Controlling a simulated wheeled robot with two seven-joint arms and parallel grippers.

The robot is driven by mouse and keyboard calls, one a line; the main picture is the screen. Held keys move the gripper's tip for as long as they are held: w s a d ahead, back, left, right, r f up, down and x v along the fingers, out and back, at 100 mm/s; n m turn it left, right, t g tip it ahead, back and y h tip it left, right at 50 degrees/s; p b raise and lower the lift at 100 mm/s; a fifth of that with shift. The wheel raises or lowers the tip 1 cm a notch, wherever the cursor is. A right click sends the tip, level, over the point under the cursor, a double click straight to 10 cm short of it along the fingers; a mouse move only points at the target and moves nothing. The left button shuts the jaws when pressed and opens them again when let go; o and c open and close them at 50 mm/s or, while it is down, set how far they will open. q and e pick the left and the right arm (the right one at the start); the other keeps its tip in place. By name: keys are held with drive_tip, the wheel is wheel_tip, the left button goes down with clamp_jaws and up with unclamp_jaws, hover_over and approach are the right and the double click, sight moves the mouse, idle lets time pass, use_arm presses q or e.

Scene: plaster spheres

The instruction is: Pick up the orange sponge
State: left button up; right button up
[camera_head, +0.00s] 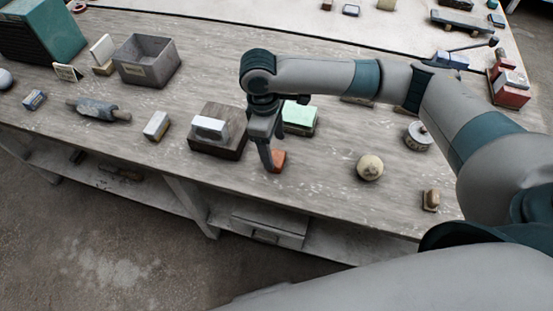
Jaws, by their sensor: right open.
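The orange sponge (278,161) is a small orange-brown block lying on the wooden workbench (320,178), near its front edge. My right arm reaches in from the right, and my right gripper (269,166) points down at the sponge. Its fingers are open and overlap the sponge's left side in the picture. I cannot tell whether they touch it. Part of the sponge is hidden behind the gripper. My left gripper is not in view.
A dark wooden block with a white piece (211,128) stands close left of the gripper. A mint-green block (300,115) sits just behind. A plaster sphere (370,167) lies to the right. A grey box (146,62) stands at the back left. The bench's front edge is close.

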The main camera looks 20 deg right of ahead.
sight(276, 157)
drive_tip(key=f+p, duration=0.1)
drive_tip(key=f, duration=0.2)
drive_tip(key=shift+s+d+f+p, duration=0.15)
drive_tip(key=shift+s+f+p, duration=0.05)
drive_tip(key=shift+f+p, duration=0.2)
drive_tip(key=shift+f, duration=0.5)
drive_tip(key=c, duration=1.1)
